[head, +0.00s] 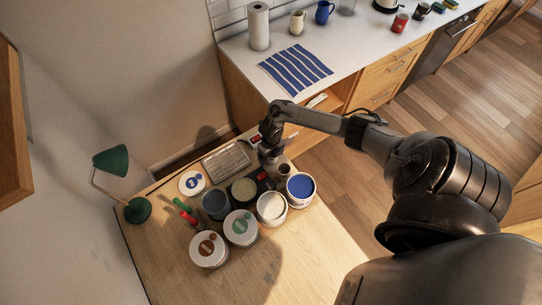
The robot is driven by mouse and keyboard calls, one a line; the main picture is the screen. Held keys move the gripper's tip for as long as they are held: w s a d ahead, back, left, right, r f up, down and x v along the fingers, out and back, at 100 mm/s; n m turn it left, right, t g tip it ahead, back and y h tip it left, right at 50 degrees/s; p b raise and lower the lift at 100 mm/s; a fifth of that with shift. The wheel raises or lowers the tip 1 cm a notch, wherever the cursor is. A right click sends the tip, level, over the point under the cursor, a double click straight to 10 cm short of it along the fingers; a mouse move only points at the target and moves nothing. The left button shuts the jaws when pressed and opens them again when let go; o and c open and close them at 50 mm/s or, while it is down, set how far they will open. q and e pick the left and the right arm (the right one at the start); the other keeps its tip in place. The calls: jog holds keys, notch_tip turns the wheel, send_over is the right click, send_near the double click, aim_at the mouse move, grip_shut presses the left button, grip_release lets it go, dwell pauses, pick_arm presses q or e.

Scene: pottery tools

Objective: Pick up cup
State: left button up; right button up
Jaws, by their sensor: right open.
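My right gripper (269,163) points down over the back of the wooden table. It is open, and its fingertips are small and dark, so what lies between them is hard to make out. A small brown cup-like vessel (284,170) stands just right of the fingertips; I cannot tell whether they touch it. A red cup (400,23) and a blue jug (324,12) stand far off on the white counter. My left gripper is not in view.
Round tubs crowd the table (275,262), among them a blue-topped one (300,187), a white one (271,207) and a green-labelled one (241,227). A clear tray (226,160) lies behind. A green lamp (137,209) stands at left. The table front is clear.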

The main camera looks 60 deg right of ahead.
jog(key=shift+f, duration=0.4)
jog(key=c, duration=1.2)
jog(key=shift+r, duration=0.1)
